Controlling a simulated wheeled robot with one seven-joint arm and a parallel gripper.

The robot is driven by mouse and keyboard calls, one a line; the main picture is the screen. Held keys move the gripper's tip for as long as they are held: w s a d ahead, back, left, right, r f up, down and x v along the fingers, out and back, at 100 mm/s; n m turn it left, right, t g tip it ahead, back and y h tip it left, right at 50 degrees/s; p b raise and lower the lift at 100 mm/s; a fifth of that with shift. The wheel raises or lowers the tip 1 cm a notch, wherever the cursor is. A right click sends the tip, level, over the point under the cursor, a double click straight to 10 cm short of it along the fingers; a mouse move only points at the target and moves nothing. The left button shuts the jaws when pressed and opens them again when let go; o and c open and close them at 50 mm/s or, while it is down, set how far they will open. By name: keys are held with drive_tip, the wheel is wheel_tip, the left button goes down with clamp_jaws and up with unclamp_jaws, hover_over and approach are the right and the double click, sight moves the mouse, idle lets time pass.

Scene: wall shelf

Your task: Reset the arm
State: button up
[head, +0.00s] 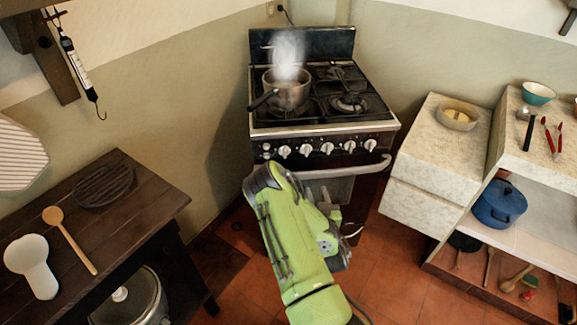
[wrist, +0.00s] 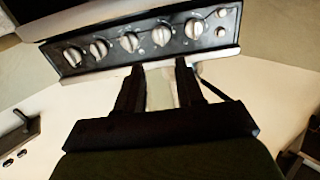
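My gripper (wrist: 159,68) shows in the wrist view with its two dark fingers apart and nothing seen held between them. It is in front of the stove, just below the row of knobs. In the head view my green arm (head: 295,245) reaches forward to the stove front, and the gripper is mostly hidden behind it. The stove (head: 322,130) has a row of pale knobs and a light oven handle (head: 345,170).
A dark wooden table (head: 150,205) with a wooden spoon (head: 68,240) and a white spoon rest (head: 32,266) is at left. A pale counter (head: 432,140) and shelves with a blue pot (head: 500,203) are at right. Tiled floor (head: 245,285) shows between them.

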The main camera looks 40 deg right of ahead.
drive_tip(key=w+a+r+m+g+y+p, duration=0.25)
drive_tip(key=w+a+r, duration=0.35)
drive_tip(key=r, duration=0.4)
drive_tip(key=s+a+r+n+g+y+p, duration=0.1)
drive_tip(key=s+a+r+n+g+y, duration=0.1)
drive_tip(key=a+r, duration=0.45)
drive_tip(key=s+a+r+n+g+y+p, duration=0.1)
drive_tip(key=s+a+r+n+y+p, duration=0.15)
drive_tip(key=a+r, duration=0.4)
drive_tip(key=s+a+r+n+g+y, duration=0.1)
drive_tip(key=s+a+r, duration=0.3)
drive_tip(key=s, duration=0.6)
drive_tip(key=s+a+r+n+g+y+p, duration=0.1)
drive_tip(key=s+a+r+n+g, duration=0.2)
drive_tip(key=s, duration=0.8)
drive_tip(key=shift+a+r, duration=0.45)
drive_tip(key=shift+a, duration=0.25)
